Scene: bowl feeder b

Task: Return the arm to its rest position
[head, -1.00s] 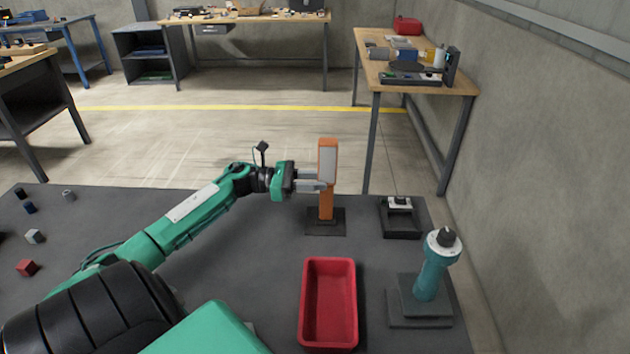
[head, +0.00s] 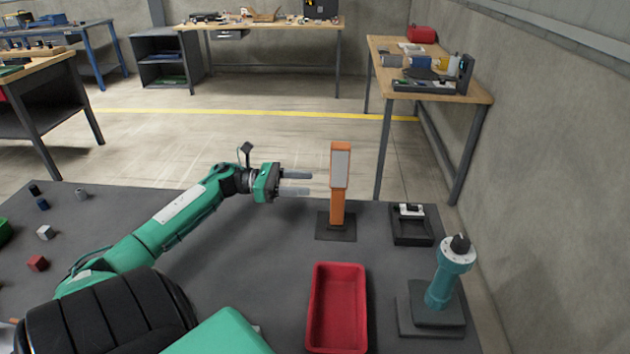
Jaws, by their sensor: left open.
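My left arm (head: 170,220) is green and reaches in from the lower left over the dark table. My left gripper (head: 297,184) is open and empty, its two grey fingers pointing right. An orange post with a pale grey face (head: 340,170) stands upright on a dark base, just right of the fingertips. A gap shows between the fingertips and the post. My right gripper is not in view.
A red tray (head: 337,347) lies in front of the post. A teal device (head: 447,280) and a black fixture (head: 411,226) stand at the right. Small blocks, including a red one (head: 38,264), lie at the left. The table (head: 240,265) between is clear.

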